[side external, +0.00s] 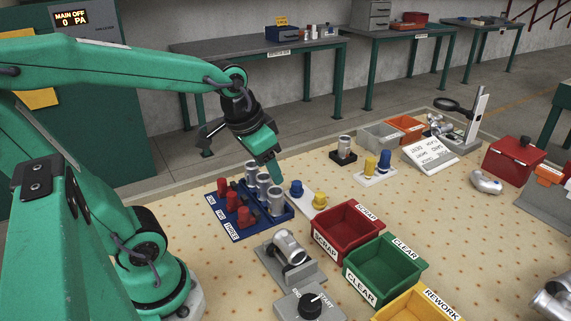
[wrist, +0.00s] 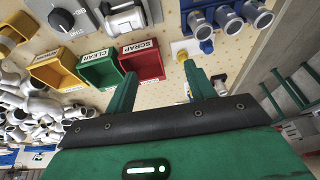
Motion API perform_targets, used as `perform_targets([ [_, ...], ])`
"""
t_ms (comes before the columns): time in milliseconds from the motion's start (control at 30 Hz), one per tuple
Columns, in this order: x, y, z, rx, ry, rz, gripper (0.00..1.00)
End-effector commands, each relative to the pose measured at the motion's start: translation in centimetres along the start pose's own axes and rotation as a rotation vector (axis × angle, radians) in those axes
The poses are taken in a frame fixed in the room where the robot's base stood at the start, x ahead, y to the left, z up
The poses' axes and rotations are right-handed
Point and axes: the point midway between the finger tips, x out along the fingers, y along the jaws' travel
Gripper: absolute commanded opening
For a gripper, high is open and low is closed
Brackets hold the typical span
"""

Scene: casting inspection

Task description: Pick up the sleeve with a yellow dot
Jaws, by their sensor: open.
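Several silver sleeves stand in a blue rack (side external: 238,234) in the side view; the front one (side external: 276,197) is nearest the white strip. In the wrist view, silver sleeves (wrist: 259,15) show at the top right with their round ends toward me. I cannot make out a yellow dot on any of them. My gripper (side external: 276,178) points down above the right side of the rack, close to the sleeves. In the wrist view my gripper (wrist: 158,78) has its two fingers apart with nothing between them. I cannot tell whether a finger touches anything.
Red pegs (side external: 231,201) fill the rack's left row. A blue plug (side external: 296,188) and yellow plug (side external: 320,200) stand right of it. Red scrap (side external: 371,215), green clear (side external: 412,257) and yellow rework (side external: 440,306) bins stand at front. Another sleeve (side external: 344,146) stands on a black block behind.

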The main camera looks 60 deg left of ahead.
Motion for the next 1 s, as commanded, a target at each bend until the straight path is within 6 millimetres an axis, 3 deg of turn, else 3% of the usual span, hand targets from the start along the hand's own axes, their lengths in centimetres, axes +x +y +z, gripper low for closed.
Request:
perform_targets([
  [500, 7.3, -5.4, -3.4, 0.0, -0.202, -0.001, 0.55],
  [800, 12.4, -8.9, -3.8, -0.001, -0.305, 0.021, 0.55],
  [1000, 14.5, -10.2, -3.6, -0.001, -0.342, 0.034, 0.55],
])
